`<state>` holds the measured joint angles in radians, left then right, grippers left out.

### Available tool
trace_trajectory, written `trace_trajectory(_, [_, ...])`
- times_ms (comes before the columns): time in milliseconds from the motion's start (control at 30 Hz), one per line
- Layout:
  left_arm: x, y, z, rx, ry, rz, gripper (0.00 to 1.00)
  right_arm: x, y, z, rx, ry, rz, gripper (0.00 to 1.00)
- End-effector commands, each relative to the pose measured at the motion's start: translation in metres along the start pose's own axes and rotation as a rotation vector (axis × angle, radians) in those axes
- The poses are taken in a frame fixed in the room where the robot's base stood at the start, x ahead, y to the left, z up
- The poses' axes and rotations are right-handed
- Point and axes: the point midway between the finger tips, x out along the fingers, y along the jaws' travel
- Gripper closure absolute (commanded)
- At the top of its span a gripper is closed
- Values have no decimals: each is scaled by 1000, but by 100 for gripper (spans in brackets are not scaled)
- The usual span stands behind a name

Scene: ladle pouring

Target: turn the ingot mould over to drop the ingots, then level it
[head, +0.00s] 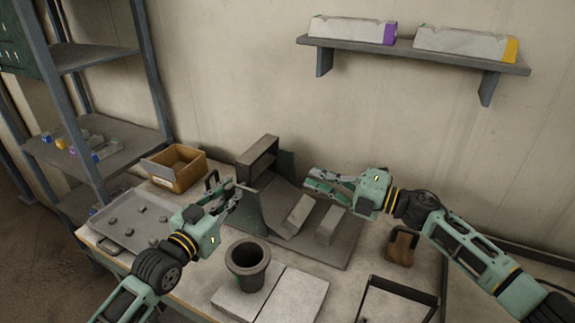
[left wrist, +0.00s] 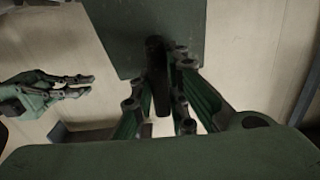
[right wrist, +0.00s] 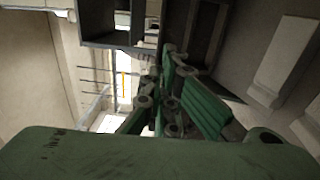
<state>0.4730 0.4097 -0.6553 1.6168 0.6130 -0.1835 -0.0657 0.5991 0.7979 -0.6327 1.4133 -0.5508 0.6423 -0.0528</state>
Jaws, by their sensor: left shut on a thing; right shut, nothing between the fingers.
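The grey ingot mould (head: 258,157) stands tipped on its side between green side plates (head: 247,209), its open compartments facing right. The compartments I can see look dark and empty; they also show in the right wrist view (right wrist: 108,22). One pale ingot (head: 299,212) lies on the sloping plate, and another (head: 326,223) lies to its right on the base. Two ingots also show in the right wrist view (right wrist: 286,52). My left gripper (head: 234,190) is shut on the mould's dark handle (left wrist: 158,72). My right gripper (head: 309,181) is shut and empty, above the ingots.
A brown block with a handle (head: 402,247) and an open frame (head: 398,288) are at right.

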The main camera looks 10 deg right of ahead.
Motion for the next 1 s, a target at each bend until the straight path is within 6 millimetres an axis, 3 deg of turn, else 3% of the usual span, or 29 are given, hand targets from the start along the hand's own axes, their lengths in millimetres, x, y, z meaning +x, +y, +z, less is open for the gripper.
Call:
trace_trajectory(600, [0, 0, 2, 0, -4, 1, 100, 115, 1, -1, 1, 2, 2, 100])
trace_trajectory(800, [0, 0, 2, 0, -4, 0, 100, 132, 0, 0, 0, 0, 0, 100])
trace_trajectory(1000, [0, 0, 2, 0, -4, 0, 100, 136, 0, -1, 0, 1, 0, 100])
